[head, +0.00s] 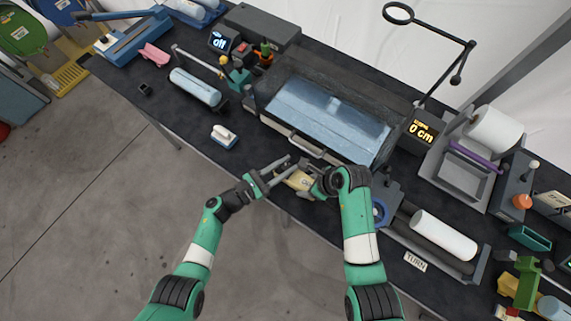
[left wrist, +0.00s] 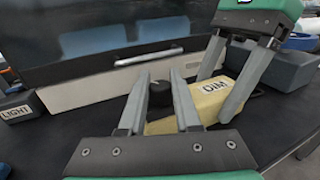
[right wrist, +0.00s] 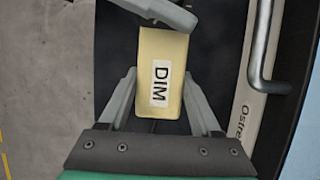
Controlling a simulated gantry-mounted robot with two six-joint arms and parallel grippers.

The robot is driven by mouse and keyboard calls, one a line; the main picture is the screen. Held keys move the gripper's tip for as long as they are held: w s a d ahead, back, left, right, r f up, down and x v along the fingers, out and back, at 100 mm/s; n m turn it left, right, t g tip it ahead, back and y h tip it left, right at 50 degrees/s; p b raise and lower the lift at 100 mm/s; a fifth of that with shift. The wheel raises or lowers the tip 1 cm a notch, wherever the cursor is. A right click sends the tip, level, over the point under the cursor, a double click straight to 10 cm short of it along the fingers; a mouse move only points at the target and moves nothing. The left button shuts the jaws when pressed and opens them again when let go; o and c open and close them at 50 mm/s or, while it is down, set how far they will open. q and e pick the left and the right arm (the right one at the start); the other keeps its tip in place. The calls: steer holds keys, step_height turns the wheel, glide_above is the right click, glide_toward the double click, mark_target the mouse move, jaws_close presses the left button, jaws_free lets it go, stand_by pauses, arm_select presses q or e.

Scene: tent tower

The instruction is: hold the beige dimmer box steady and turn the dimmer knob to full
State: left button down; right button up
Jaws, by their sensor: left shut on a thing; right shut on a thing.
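The beige dimmer box (head: 298,180) lies near the front edge of the dark bench. Its white DIM label faces up in the right wrist view (right wrist: 142,46). My right gripper (right wrist: 160,92) is shut on the box, one finger along each long side. The black dimmer knob (left wrist: 160,95) stands at the box's end. My left gripper (left wrist: 161,78) is shut on the knob, with a finger on either side of it. In the head view the fingers and arms partly hide the box, and I cannot make out the knob's setting.
A large unit with a glassy lid (head: 330,115) and a front handle (head: 306,146) stands just behind the box. A display reading "off" (head: 219,42) is at the back left. A roller unit (head: 443,235) is to the right. My two grippers are very close together.

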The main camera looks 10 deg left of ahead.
arm_select(q)
steer(key=shift+w+f+m+g+h, duration=0.15)
steer(key=shift+m+g+h, duration=0.25)
steer(key=shift+m+g, duration=0.15)
steer(key=shift+g+h, duration=0.25)
steer(key=shift+h, duration=0.05)
steer(key=shift+m, duration=0.25)
steer(key=c, duration=0.6)
jaws_free()
steer(key=v, duration=1.2)
